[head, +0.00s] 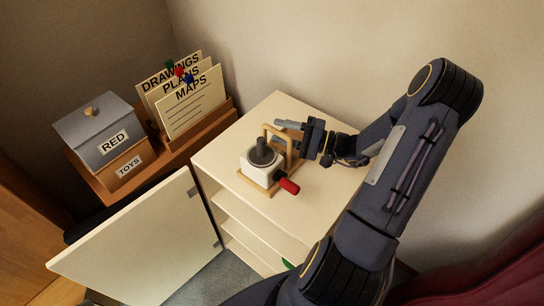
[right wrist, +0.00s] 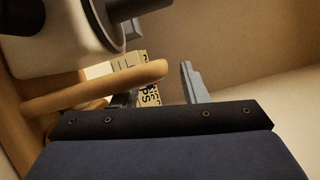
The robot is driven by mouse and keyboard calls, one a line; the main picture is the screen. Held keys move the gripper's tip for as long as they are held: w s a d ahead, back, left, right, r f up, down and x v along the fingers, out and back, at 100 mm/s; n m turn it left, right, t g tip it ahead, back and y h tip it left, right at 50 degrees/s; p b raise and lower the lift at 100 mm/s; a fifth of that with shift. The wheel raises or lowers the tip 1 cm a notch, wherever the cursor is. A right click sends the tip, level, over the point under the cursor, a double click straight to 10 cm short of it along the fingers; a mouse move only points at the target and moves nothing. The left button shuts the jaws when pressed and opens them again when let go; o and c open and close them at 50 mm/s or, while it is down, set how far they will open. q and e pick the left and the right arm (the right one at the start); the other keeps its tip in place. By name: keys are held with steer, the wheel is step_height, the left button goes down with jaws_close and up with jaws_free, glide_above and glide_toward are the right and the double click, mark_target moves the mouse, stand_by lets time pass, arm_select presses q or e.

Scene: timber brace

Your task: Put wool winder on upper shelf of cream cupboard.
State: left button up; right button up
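The wool winder (head: 262,160) stands upright on top of the cream cupboard (head: 223,166). It has a white body, a dark grey spool, a wooden base and arched handle, and a red crank grip. My right gripper (head: 287,130) is at the arched handle, its fingers apart. In the right wrist view the handle's wooden bar (right wrist: 100,88) reaches in front of the left finger, towards the gap between the fingers; no firm grip shows. The cupboard door (head: 135,245) stands open to the left, and shelves (head: 240,216) show inside. My left gripper is not in view.
Left of the cupboard stand a grey-lidded box (head: 95,130) labelled RED and TOYS, and a wooden rack (head: 205,132) with cards. A wall is close behind and right of the cupboard. A small green thing (head: 288,264) shows low inside the cupboard. Dark red fabric (head: 480,270) is at lower right.

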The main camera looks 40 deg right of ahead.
steer(key=shift+w+a, duration=0.45)
steer(key=shift+w, duration=0.15)
jaws_close()
stand_by(0.9)
steer(key=shift+r, duration=0.15)
